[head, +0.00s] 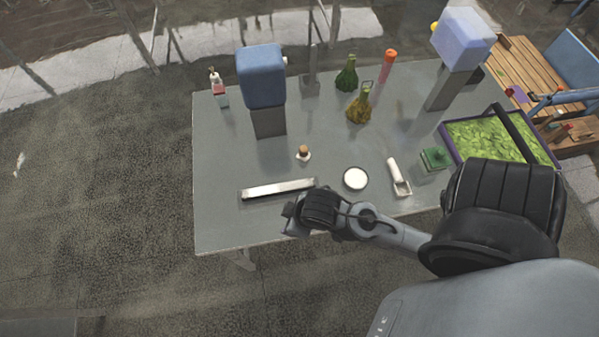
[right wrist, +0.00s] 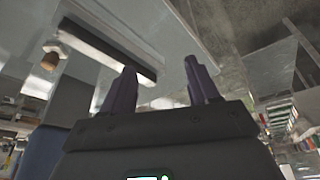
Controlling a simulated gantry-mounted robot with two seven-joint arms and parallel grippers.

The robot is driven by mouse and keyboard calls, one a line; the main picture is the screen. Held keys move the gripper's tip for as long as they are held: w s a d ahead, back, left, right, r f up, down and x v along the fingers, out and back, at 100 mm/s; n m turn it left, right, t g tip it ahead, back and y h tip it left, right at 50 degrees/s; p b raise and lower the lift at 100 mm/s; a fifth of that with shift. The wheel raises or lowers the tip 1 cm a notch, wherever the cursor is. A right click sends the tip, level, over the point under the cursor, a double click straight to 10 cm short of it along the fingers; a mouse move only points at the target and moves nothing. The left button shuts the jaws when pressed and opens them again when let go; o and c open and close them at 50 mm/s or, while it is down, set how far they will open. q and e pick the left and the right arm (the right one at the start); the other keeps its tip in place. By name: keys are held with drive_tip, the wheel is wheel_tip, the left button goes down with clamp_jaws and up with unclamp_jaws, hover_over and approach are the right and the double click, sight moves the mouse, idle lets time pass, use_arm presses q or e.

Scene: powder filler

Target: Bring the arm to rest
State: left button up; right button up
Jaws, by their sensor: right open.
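My right arm (head: 392,232) reaches in from the lower right, over the table's front edge. My right gripper (head: 291,217) is just in front of a long pale bar with a dark edge (head: 278,189). In the right wrist view the two purple fingers of the gripper (right wrist: 161,85) stand apart with nothing between them. The bar (right wrist: 108,42) shows beyond the fingers, and I see no contact with it. My left gripper is in neither view.
The table's front left is clear.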

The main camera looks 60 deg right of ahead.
drive_tip(key=shift+s+d, duration=0.4)
drive_tip(key=shift+s, duration=0.45)
wheel_tip(320, 180, up, 11)
drive_tip(key=p, duration=1)
drive_tip(key=shift+f+p, duration=0.2)
drive_tip(key=shift+p, duration=0.1)
drive_tip(key=shift+o, duration=0.5)
